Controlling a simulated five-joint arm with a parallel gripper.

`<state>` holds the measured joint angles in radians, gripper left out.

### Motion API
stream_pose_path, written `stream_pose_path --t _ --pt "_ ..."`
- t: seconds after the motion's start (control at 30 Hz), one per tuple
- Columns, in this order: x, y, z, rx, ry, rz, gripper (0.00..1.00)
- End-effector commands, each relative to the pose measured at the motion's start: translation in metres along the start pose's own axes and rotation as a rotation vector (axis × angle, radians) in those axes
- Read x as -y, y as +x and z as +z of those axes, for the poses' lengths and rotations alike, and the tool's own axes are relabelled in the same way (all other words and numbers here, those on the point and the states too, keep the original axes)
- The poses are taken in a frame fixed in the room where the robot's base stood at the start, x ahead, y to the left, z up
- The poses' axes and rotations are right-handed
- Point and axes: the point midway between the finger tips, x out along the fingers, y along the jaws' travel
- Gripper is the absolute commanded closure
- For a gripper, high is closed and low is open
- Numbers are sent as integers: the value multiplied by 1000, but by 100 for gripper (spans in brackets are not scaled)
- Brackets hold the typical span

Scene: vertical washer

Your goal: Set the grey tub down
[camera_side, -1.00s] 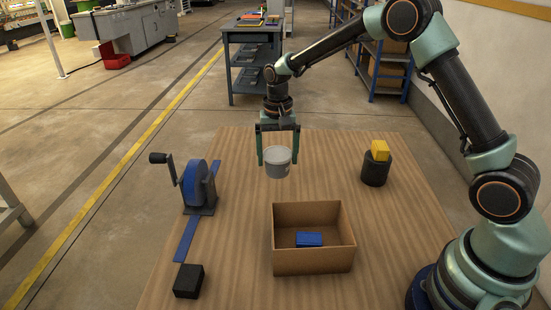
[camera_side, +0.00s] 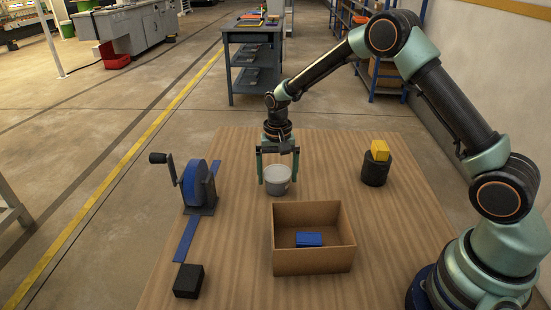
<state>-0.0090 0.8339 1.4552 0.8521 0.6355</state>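The grey tub (camera_side: 278,182) is upright between the two fingers of my gripper (camera_side: 278,178), behind the cardboard box. My gripper points straight down and is shut on the tub, with one finger at each side. The tub's base is at or very close to the wooden table top (camera_side: 330,170). I cannot tell whether it touches the table.
An open cardboard box (camera_side: 312,262) with a blue block (camera_side: 309,239) inside stands just in front of the tub. A blue reel with a crank (camera_side: 196,185) is on the left. A black cylinder (camera_side: 375,170) bearing a yellow block (camera_side: 380,150) is on the right. A black block (camera_side: 188,281) lies front left.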

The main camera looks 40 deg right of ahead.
Motion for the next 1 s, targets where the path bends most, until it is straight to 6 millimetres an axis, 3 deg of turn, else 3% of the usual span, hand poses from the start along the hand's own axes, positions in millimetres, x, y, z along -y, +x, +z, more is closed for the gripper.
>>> stream_pose_path --t 0.37,0.8,1.0 --pt "0 -11 -1 -2 0 -1 0" --pt "0 -95 -1 -4 0 -3 0" --pt "0 -118 0 -2 0 -1 0"
